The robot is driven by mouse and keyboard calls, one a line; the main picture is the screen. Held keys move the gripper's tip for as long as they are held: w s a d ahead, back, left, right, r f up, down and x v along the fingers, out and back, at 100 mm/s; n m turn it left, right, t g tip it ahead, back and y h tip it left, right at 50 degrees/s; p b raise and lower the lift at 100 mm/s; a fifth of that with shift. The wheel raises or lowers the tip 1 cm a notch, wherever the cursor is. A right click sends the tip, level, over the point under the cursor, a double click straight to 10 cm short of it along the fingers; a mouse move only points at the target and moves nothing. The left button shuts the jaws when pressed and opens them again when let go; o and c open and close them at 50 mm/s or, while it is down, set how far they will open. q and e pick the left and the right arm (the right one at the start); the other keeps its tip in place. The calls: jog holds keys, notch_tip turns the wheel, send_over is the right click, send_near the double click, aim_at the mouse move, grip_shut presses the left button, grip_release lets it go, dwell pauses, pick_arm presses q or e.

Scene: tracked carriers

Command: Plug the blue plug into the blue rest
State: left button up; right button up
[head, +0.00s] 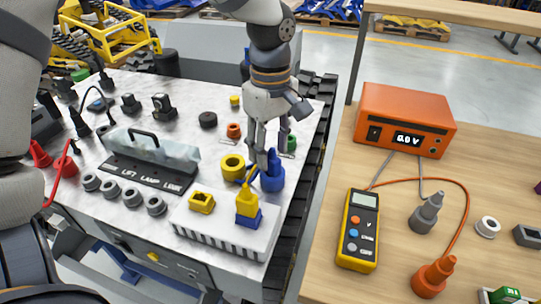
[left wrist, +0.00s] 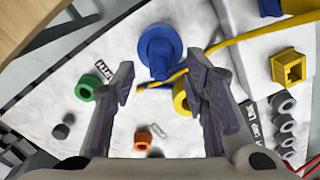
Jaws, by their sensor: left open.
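A yellow rest (head: 201,202) on the block has an empty opening. My right gripper is not in view.
A yellow ring (head: 232,167) is close beside the blue plug. A green ring (left wrist: 85,88), an orange ring (left wrist: 143,138) and a dark ring (head: 208,120) lie nearby. A yellow cable (left wrist: 240,40) runs by the blue plug. A wooden table (head: 320,230) stands right.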

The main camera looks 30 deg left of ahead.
aim_at(270, 153)
pick_arm(q)
notch_tip(270, 153, up, 9)
jog(key=shift+r, duration=0.2)
dwell(0.4)
